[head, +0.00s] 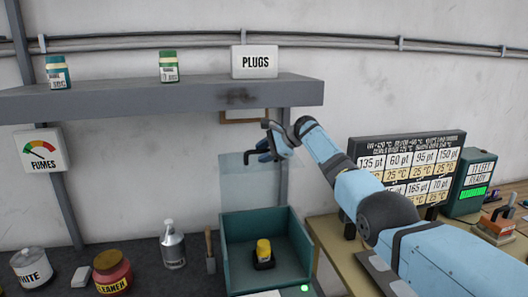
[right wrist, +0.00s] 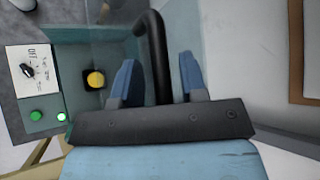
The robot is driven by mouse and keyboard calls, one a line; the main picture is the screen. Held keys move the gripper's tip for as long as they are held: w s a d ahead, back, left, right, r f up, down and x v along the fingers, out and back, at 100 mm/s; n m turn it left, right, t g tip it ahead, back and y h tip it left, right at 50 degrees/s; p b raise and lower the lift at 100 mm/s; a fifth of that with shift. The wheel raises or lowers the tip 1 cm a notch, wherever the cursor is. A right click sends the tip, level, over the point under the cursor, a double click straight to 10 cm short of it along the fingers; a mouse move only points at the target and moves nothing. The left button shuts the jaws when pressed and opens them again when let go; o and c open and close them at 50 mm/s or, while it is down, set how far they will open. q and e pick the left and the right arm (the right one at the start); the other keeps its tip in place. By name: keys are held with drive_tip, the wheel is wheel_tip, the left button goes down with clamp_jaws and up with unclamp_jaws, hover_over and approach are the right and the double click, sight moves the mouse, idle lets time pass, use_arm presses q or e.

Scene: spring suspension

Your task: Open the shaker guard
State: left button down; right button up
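The shaker is a teal box (head: 230,240) with its top uncovered and a yellow-capped item (head: 263,250) inside. Its clear guard (head: 235,185) stands upright at the back of the box. A black bent handle (head: 248,156) is at the guard's upper edge. My right gripper (head: 268,146) is up at that handle, in front of the wall. In the right wrist view the handle (right wrist: 156,50) passes between the two blue fingers (right wrist: 160,78), which are apart with a gap visible beside it. My left gripper is not in view.
A grey shelf (head: 150,98) with jars and a PLUGS box (head: 254,62) hangs close above my right gripper. A bottle (head: 172,245) and a brush (head: 210,250) stand left of the shaker. A sign board (head: 405,165) stands at right, behind my right arm.

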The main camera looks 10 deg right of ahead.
drive_tip(key=shift+r, duration=0.1)
drive_tip(key=shift+d+r, duration=0.1)
drive_tip(key=shift+d, duration=0.1)
drive_tip(key=b+v, duration=0.3)
drive_tip(key=v, duration=1)
drive_tip(key=shift+s+b, duration=0.2)
drive_tip(key=shift+b, duration=0.1)
drive_tip(key=shift+d, duration=0.15)
